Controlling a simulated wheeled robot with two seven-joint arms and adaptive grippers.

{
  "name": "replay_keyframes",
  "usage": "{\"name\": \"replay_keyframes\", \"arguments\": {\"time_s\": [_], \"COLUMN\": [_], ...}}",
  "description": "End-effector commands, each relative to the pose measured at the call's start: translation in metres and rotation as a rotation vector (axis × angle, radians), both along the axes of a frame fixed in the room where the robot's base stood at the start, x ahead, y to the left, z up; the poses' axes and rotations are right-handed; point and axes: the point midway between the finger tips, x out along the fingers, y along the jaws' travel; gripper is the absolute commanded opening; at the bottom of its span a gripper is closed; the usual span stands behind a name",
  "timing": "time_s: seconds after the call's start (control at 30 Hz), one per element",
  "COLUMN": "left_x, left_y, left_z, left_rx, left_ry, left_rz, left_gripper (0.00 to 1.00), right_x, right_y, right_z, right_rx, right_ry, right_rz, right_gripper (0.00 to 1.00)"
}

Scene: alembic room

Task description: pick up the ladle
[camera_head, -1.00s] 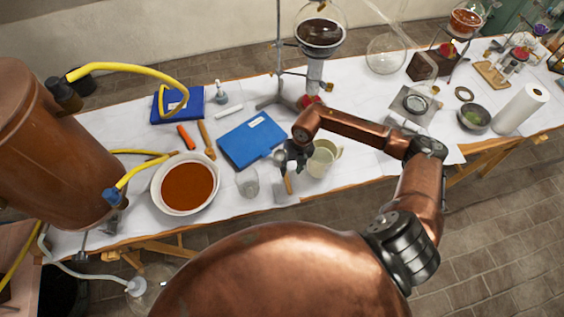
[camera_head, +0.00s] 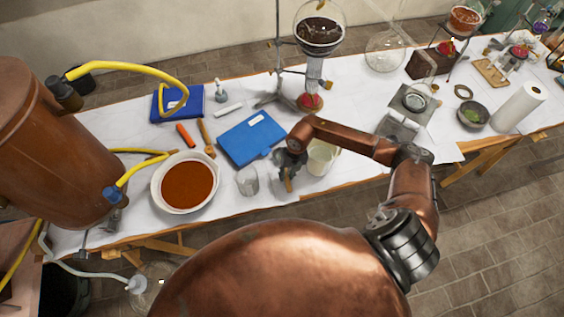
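A thin wooden handle (camera_head: 288,181) sticks out below my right gripper (camera_head: 288,162), near the table's front edge. It may belong to the ladle, but the gripper hides the rest, so I cannot be sure. The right gripper is over it, pointing down, small and dark in the picture. I cannot tell whether its fingers are open or closed, or whether they touch the handle. The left gripper is not in view.
A cream mug (camera_head: 322,160) stands just right of the gripper, partly behind my arm. A glass beaker (camera_head: 247,182) and a white bowl of red-brown liquid (camera_head: 158,190) stand to the left. A blue folder (camera_head: 245,143) lies behind.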

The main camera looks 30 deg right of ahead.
Motion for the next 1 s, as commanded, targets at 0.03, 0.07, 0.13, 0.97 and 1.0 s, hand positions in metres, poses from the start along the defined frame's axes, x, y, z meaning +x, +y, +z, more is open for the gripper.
{"name": "replay_keyframes", "arguments": {"time_s": [0.03, 0.07, 0.13, 0.97, 1.0], "left_x": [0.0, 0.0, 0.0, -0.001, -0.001], "left_y": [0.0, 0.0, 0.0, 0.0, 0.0], "left_z": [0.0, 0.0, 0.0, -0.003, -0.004], "left_rx": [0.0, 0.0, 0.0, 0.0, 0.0], "left_ry": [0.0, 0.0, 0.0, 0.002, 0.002], "left_rz": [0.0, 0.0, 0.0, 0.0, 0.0], "left_gripper": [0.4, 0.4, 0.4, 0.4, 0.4], "right_x": [0.0, 0.0, 0.0, 0.002, 0.002], "right_y": [0.0, 0.0, 0.0, -0.001, 0.0], "right_z": [0.0, 0.0, 0.0, 0.026, 0.032], "right_rx": [0.0, 0.0, 0.0, -0.001, 0.0], "right_ry": [0.0, 0.0, 0.0, -0.005, -0.005], "right_rz": [0.0, 0.0, 0.0, 0.0, 0.002], "right_gripper": [0.15, 0.13, 0.08, 0.0, 0.0]}}
